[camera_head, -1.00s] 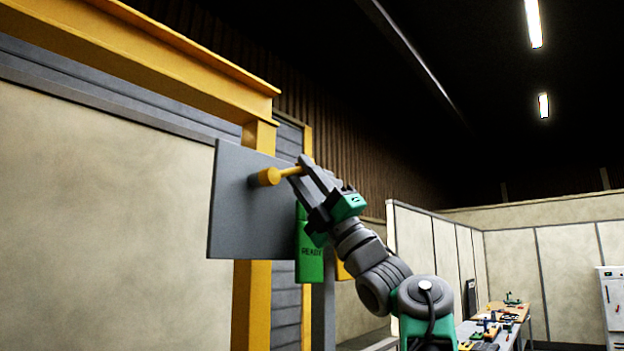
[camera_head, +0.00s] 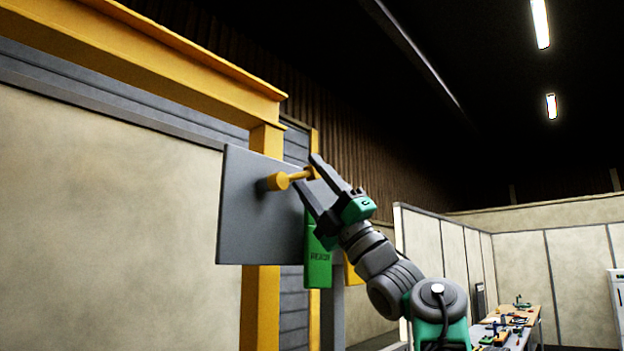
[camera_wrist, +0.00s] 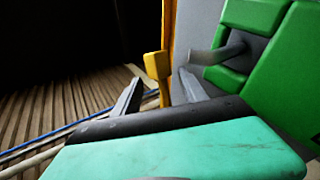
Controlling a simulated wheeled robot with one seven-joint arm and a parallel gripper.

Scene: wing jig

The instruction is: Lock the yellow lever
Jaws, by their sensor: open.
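The yellow lever (camera_head: 292,179) has a round hub on a grey panel (camera_head: 240,220), and its arm points right and slightly up. My gripper (camera_head: 309,172) is open at the free end of the lever, with one finger above and one below it in the head view. In the wrist view the lever (camera_wrist: 157,68) stands upright, its end between the two open fingers of my gripper (camera_wrist: 160,78). I cannot tell whether a finger touches it.
A green block with a grey rod (camera_wrist: 255,15) is close on the right in the wrist view. A yellow frame (camera_head: 262,310) stands behind the panel. A workbench (camera_head: 520,325) is far right.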

